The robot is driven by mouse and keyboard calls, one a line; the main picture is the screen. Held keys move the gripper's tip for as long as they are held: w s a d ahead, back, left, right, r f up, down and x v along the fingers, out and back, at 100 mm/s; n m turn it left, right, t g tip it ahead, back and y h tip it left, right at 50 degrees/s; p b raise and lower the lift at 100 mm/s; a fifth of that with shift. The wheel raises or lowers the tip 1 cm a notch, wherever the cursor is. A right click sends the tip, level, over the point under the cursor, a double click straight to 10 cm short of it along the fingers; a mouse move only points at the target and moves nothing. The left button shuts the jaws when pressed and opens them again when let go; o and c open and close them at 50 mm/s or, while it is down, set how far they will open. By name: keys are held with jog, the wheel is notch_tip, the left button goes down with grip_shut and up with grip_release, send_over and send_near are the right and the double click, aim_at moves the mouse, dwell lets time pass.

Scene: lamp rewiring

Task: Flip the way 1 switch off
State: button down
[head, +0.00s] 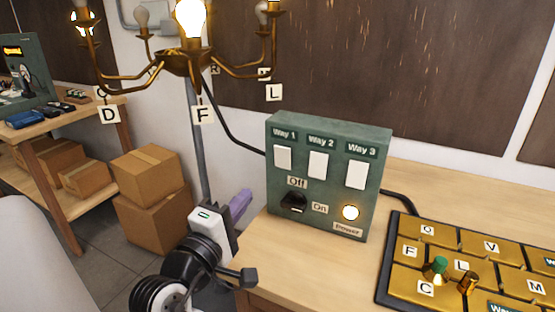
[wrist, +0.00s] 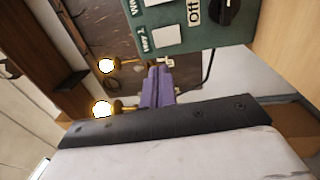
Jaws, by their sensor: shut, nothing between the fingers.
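The green switch box (head: 322,200) stands upright on the wooden bench. Its Way 1 switch (head: 283,157) is a white rocker at the upper left, beside the Way 2 switch (head: 318,165) and Way 3 switch (head: 356,175). I cannot tell which way the Way 1 rocker is tipped. My gripper (head: 246,193) has purple fingers, shut and empty, left of the box and lower than the rocker. In the wrist view, the fingers (wrist: 153,72) point toward the box's Way 1 end, and the Way 1 switch (wrist: 166,37) shows just beyond, apart from them.
A black knob (head: 293,203) and a glowing power lamp (head: 350,213) sit low on the box. A brass chandelier (head: 185,60) with a lit bulb hangs above left. A gold lettered tray (head: 455,245) lies to the right. Cardboard boxes (head: 150,178) stand on the floor at left.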

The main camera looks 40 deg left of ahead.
aim_at(281, 152)
jog(key=shift+w, duration=0.15)
jog(key=p+x, duration=0.3)
jog(key=x, duration=1)
jog(key=shift+w+a+p, duration=0.2)
jog(key=shift+w+p, duration=0.15)
jog(key=shift+p, duration=0.05)
jog(key=shift+w+r, duration=0.15)
